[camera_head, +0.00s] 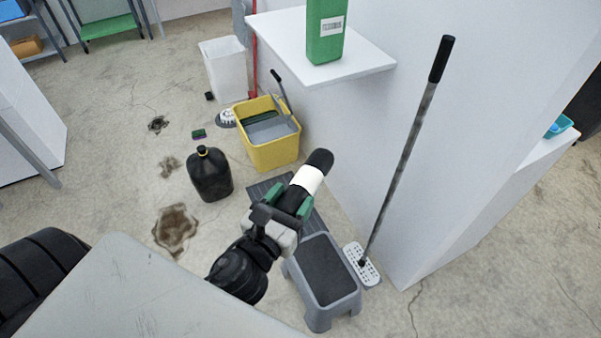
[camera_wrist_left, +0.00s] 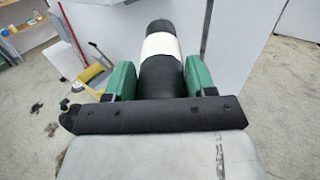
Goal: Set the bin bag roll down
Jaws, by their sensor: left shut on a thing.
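The bin bag roll (camera_head: 311,178) is a black cylinder with a white band around it. My left gripper (camera_head: 291,203) is shut on it, with green fingers on both sides, and holds it tilted in the air in front of the white wall. In the left wrist view the roll (camera_wrist_left: 159,48) sits between the two green fingers of the left gripper (camera_wrist_left: 159,85), its far end pointing away. The roll's near end is partly hidden by the gripper. My right gripper is not in view.
Below the roll stand a grey step stool (camera_head: 327,270) and a flat mop (camera_head: 405,160) leaning on the wall. A yellow bucket (camera_head: 270,153), a black jug (camera_head: 210,175) and a white bin (camera_head: 224,70) stand on the stained floor. A white shelf (camera_head: 375,66) holds a green container (camera_head: 325,45).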

